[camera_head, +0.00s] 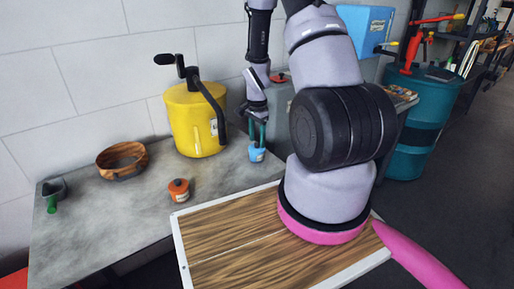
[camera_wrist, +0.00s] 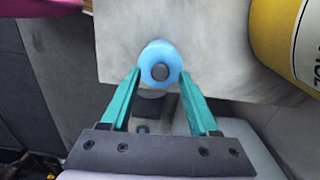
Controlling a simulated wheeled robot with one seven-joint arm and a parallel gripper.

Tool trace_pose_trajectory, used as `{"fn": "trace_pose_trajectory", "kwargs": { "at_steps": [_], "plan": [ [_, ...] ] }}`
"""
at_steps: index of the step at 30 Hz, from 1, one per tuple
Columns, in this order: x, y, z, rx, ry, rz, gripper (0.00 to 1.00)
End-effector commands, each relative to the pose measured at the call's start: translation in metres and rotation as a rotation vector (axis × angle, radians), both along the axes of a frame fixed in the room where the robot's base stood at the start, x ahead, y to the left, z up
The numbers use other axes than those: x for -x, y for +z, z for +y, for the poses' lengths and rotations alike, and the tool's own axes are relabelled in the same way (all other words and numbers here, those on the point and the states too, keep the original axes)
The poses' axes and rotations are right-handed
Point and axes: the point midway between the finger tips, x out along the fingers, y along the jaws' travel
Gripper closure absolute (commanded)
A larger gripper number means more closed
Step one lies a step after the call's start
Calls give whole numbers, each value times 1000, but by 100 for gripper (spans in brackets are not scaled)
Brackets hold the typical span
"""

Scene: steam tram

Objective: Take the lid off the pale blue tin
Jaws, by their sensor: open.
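The small pale blue tin (camera_head: 257,154) stands upright on the grey worktop, near its right end, with a pale label on its side. In the wrist view I look down on its round blue lid (camera_wrist: 152,53), with a dark round knob (camera_wrist: 160,72) on it. The lid sits on the tin and hides most of the body. My gripper (camera_head: 257,132) is right above the tin, pointing down. Its teal fingers (camera_wrist: 160,77) are open, one tip on each side of the lid. I cannot tell whether they touch it.
A yellow canister (camera_head: 190,120) with a black handle stands close left of the tin. A white-edged wooden board (camera_head: 220,245) is in front. Bare worktop (camera_head: 110,225) lies at the left front.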

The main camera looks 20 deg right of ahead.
Motion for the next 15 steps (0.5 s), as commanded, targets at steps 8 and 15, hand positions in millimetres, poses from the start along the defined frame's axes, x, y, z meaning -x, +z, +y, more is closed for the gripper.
{"fn": "trace_pose_trajectory", "kwargs": {
  "at_steps": [8,15],
  "plan": [
    [0,-8,0,0,-1,-1,39],
    [0,-7,0,0,-1,-1,100]
  ]
}}
